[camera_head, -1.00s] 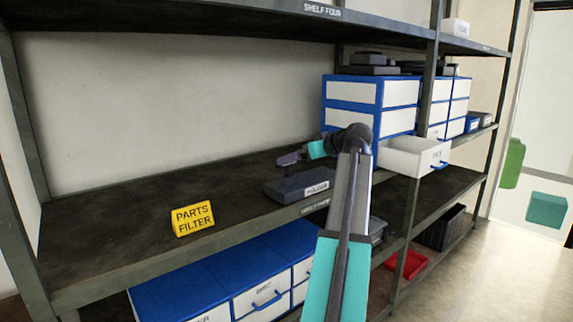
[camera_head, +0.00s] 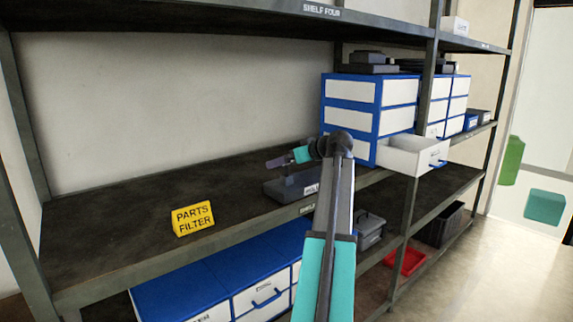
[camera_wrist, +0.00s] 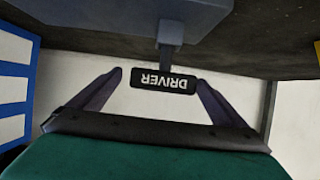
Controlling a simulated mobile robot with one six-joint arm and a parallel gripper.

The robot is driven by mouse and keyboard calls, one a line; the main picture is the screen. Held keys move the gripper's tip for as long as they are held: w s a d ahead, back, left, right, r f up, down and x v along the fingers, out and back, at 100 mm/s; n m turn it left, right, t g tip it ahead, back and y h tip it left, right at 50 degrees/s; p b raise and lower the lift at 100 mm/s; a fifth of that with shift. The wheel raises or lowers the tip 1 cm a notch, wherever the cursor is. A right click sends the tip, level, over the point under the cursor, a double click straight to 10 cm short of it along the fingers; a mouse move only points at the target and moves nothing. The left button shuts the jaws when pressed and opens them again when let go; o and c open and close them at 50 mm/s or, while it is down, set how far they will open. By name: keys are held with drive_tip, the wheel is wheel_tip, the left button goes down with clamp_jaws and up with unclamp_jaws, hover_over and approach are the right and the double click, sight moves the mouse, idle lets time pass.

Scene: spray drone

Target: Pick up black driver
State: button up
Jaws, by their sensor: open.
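The black driver (camera_wrist: 165,79) shows in the wrist view with a white DRIVER label that reads upside down. Its shaft meets a blue-grey block (camera_wrist: 140,12), which fills the top of that view. My gripper (camera_wrist: 159,78) is open, with one finger on each side of the driver's handle and gaps showing between them. In the head view my gripper (camera_head: 274,161) is over the middle shelf, just above the dark grey block (camera_head: 283,190). I cannot make out the driver clearly in the head view.
A yellow PARTS FILTER sign (camera_head: 193,218) stands on the shelf at left. Blue-and-white drawers (camera_head: 367,92) stand right of my arm, with one white drawer (camera_head: 412,153) pulled out. The shelf between sign and block is bare. A red tray (camera_head: 405,262) lies below.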

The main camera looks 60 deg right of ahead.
drive_tip(key=shift+a+p+x, duration=0.2)
drive_tip(key=shift+p+x, duration=0.65)
drive_tip(key=shift+x, duration=1.4)
drive_tip(key=shift+f, duration=0.1)
drive_tip(key=c, duration=1.2)
drive_tip(key=shift+o, duration=0.2)
drive_tip(key=s+d+f+b+v, duration=0.1)
drive_tip(key=b+v, duration=0.4)
drive_tip(key=v, duration=1.1)
drive_tip(key=shift+s+f, duration=0.4)
drive_tip(key=shift+s, duration=0.1)
